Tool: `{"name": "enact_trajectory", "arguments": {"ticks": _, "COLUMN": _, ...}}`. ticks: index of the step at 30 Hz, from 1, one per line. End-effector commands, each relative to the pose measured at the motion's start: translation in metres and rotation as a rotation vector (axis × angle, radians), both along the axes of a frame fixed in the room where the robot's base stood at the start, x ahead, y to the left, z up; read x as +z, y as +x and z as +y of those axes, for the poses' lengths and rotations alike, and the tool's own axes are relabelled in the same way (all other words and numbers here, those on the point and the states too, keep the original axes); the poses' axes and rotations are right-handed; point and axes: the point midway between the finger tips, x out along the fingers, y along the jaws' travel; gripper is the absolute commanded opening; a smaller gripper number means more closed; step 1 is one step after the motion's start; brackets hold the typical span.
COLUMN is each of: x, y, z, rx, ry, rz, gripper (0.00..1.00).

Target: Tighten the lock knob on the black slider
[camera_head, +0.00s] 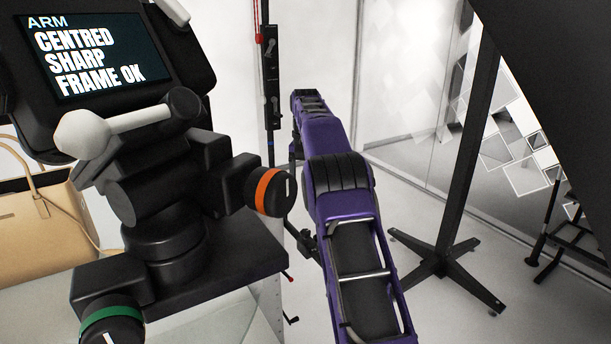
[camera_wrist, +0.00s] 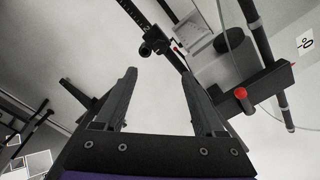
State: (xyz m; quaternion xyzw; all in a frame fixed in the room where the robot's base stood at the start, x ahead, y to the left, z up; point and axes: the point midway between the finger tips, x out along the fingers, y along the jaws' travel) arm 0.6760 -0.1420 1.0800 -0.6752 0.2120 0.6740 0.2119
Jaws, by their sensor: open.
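A black upright rail (camera_head: 270,85) stands behind the camera stand in the head view, with small dark knobs or levers (camera_head: 270,47) on it. A black block with a red round knob (camera_wrist: 240,93) lies to the right of the fingers. I cannot tell which knob is the slider's lock knob. My gripper (camera_wrist: 159,72) is open with nothing between its fingers; the knob-like part is beyond the fingertips.
A black camera head with a lit screen (camera_head: 88,55) and an orange-ringed knob (camera_head: 270,190) stands close left of my purple arm. A tan bag (camera_head: 45,215) is at far left. A black stand (camera_head: 440,250) is at right. White floor lies between.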

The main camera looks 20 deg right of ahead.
Motion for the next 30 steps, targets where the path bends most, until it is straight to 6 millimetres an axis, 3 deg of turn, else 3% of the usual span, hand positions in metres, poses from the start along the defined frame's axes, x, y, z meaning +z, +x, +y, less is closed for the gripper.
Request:
{"name": "enact_trajectory", "arguments": {"ticks": 1, "x": 0.009, "y": 0.0, "z": 0.0, "rx": 0.0, "ry": -0.001, "rz": -0.003, "gripper": 0.71}}
{"name": "enact_trajectory", "arguments": {"ticks": 10, "x": 0.03, "y": 0.0, "z": 0.0, "rx": 0.0, "ry": 0.0, "rz": -0.001, "gripper": 0.71}}
{"name": "enact_trajectory", "arguments": {"ticks": 30, "x": 0.034, "y": -0.001, "z": 0.0, "rx": 0.0, "ry": 0.001, "rz": 0.001, "gripper": 0.71}}
